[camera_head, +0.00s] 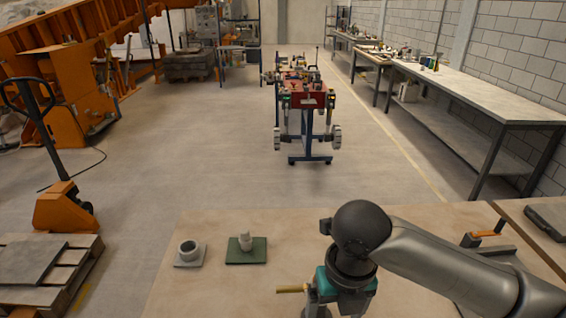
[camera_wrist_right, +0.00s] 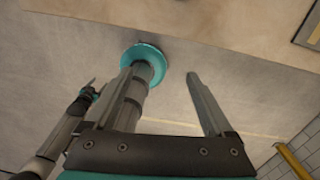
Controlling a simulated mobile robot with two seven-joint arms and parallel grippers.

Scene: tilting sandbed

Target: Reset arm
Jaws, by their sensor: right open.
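My right arm (camera_head: 445,258) comes in from the right in the head view and bends down over the wooden table. Its gripper (camera_head: 334,308) hangs at the bottom edge of that view, with the fingertips partly cut off. In the right wrist view the gripper (camera_wrist_right: 166,70) has its two fingers apart, with nothing held between them. My left gripper does not show in the head view. A dark jointed part at the left of the wrist view looks like my other arm (camera_wrist_right: 80,105), too small to read its jaws.
A clamp-like tool (camera_head: 482,238) lies right. A cart (camera_head: 305,97) stands beyond.

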